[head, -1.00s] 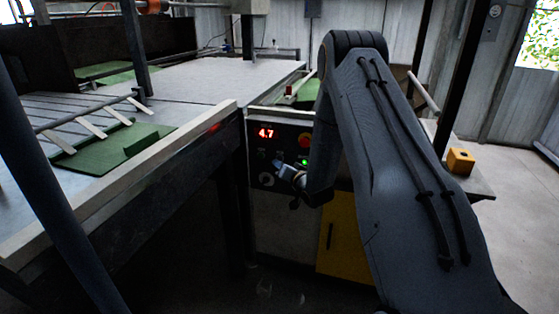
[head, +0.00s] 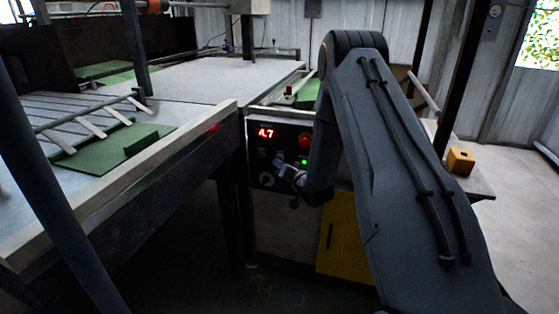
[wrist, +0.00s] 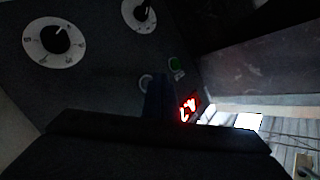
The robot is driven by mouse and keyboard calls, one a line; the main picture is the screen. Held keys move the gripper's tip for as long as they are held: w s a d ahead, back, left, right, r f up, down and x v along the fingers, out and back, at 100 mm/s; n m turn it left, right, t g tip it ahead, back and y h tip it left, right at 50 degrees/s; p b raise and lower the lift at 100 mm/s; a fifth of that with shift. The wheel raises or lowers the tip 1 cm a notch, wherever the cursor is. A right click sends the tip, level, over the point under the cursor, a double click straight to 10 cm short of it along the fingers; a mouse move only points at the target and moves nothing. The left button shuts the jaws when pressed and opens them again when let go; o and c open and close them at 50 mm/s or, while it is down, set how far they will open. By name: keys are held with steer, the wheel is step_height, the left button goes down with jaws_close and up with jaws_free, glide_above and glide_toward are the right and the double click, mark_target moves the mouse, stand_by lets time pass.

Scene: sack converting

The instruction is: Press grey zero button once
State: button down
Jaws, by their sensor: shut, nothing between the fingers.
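The dark control panel (head: 284,176) stands below the table's right end, its red display (head: 266,133) seeming to read 4.7. In the wrist view, a small round button with a pale ring (wrist: 145,82), seemingly the grey zero button, sits between the display (wrist: 188,107) and a green button (wrist: 175,64). My gripper (head: 278,164) is shut and empty, its tips close in front of the panel. In the wrist view the dark fingers (wrist: 158,83) overlap the right edge of the pale-ringed button. I cannot tell whether they touch it.
A red knob (head: 305,140) and a lit green lamp (head: 304,162) are on the panel's right. White dials (wrist: 55,42) lie beyond the button in the wrist view. The table edge (head: 150,180) is left of the panel. A yellow box (head: 460,161) stands on the right.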

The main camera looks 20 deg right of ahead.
steer(key=shift+w+d, duration=0.15)
steer(key=shift+w, duration=0.1)
steer(key=shift+w+d, duration=0.25)
steer(key=shift+w, duration=0.1)
stand_by(1.0)
steer(key=shift+s, duration=0.1)
steer(key=shift+s+a, duration=0.5)
steer(key=shift+s, duration=0.1)
steer(key=s+a+p, duration=0.1)
steer(key=s, duration=0.1)
steer(key=s+a+p, duration=0.1)
steer(key=s+a, duration=0.1)
stand_by(0.5)
stand_by(0.6)
